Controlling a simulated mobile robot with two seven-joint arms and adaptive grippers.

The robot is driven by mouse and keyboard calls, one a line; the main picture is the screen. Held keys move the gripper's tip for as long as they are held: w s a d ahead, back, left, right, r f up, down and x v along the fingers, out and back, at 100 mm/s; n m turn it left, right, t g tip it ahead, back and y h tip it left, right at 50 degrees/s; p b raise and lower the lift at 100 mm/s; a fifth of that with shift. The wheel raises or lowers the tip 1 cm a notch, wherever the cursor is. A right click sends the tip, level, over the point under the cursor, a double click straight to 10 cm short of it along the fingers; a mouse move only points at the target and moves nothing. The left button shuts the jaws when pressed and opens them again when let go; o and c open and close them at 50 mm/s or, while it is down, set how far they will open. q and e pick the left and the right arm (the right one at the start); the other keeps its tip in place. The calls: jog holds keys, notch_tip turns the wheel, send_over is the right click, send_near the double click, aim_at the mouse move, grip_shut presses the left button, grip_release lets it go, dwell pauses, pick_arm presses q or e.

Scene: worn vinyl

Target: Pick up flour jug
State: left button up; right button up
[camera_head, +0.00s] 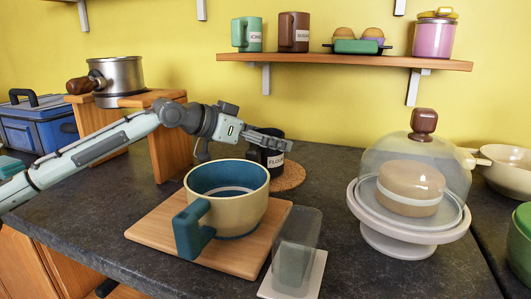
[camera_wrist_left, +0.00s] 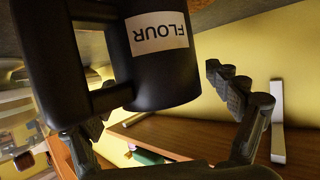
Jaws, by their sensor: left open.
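The flour jug (camera_head: 273,160) is black with a white FLOUR label. It stands upright on a round cork mat (camera_head: 290,176) at the back of the counter, partly hidden by my left gripper (camera_head: 268,139). In the left wrist view the jug (camera_wrist_left: 160,75) appears upside down, close to the camera, with its handle (camera_wrist_left: 38,60) at the left. My left gripper (camera_wrist_left: 165,105) is open, with a finger visible on each side of the jug. I cannot tell whether either finger touches it. My right gripper is not in view.
A large cream and teal mug (camera_head: 235,205) on a wooden board (camera_head: 155,233) stands in front of the jug, with a clear container (camera_head: 297,240) beside it. A glass-domed cake stand (camera_head: 405,228) is at the right. A shelf (camera_head: 345,62) with mugs hangs above.

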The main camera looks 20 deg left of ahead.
pick_arm(q)
jog(key=shift+c, duration=0.3)
jog(key=c, duration=1.2)
jog(key=shift+c, duration=0.7)
jog(key=shift+r, duration=0.1)
